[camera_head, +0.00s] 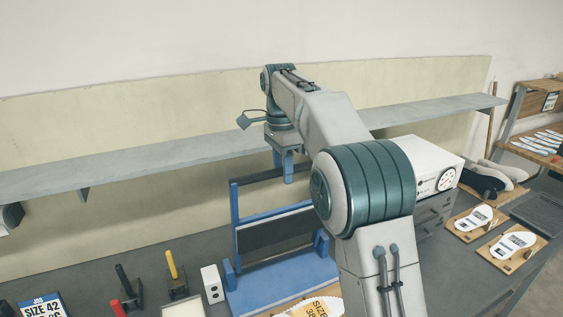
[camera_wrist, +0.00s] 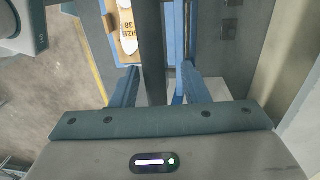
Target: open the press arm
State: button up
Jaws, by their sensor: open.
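The press (camera_head: 283,277) stands on the bench with a blue base. Its press arm (camera_head: 236,217) is a blue frame with a dark plate, standing raised and tilted above the base, with a dark bar across its top. My gripper (camera_head: 290,170) points down at this top bar and partly hides its right part. In the wrist view my gripper (camera_wrist: 160,66) is open, its blue fingers on either side of a dark bar (camera_wrist: 152,40). I cannot tell whether they touch it. A size-38 insole board (camera_wrist: 127,35) shows beyond the fingers.
A long grey shelf (camera_head: 130,163) runs along the wall behind the press. A white box with a dial (camera_head: 425,165) sits right of my arm. Handled tools (camera_head: 176,275) stand to the left, and insole boards (camera_head: 510,246) lie at the right.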

jog(key=shift+w+r, duration=0.25)
jog(key=shift+r, duration=0.35)
jog(key=shift+w+a+r, duration=0.1)
jog(key=shift+r, duration=1.35)
jog(key=shift+w+a+r, duration=0.1)
jog(key=shift+r, duration=1.35)
jog(key=shift+s, duration=0.1)
